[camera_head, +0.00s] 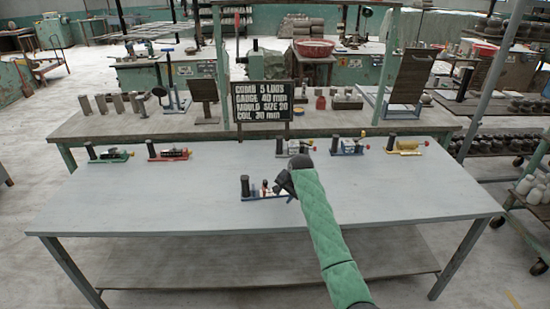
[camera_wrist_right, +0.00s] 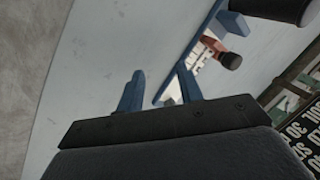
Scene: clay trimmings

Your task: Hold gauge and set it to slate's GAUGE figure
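A small blue gauge (camera_head: 262,191) with a black upright post at its left end lies on the grey table. In the right wrist view its blue base (camera_wrist_right: 205,32), a black-topped post (camera_wrist_right: 280,8) and a reddish part with a dark knob (camera_wrist_right: 230,60) show. My right gripper (camera_head: 283,188) is at the gauge's right end. Its two blue fingers (camera_wrist_right: 158,92) stand apart near the end of the base; I see nothing clearly clamped. The slate (camera_head: 262,101) reads COMB 5 LUGS, GAUGE 40 mm, MOULD SIZE 20, COIL 30 mm. The gauge's scale is unreadable. My left gripper is out of view.
Along the table's back edge stand similar tools: green (camera_head: 108,155), red (camera_head: 168,153), a pale-bodied one (camera_head: 295,148), blue-based (camera_head: 348,147) and yellow (camera_head: 407,146). A bench (camera_head: 180,125) with blocks and stands is behind. The table's left and right front are clear.

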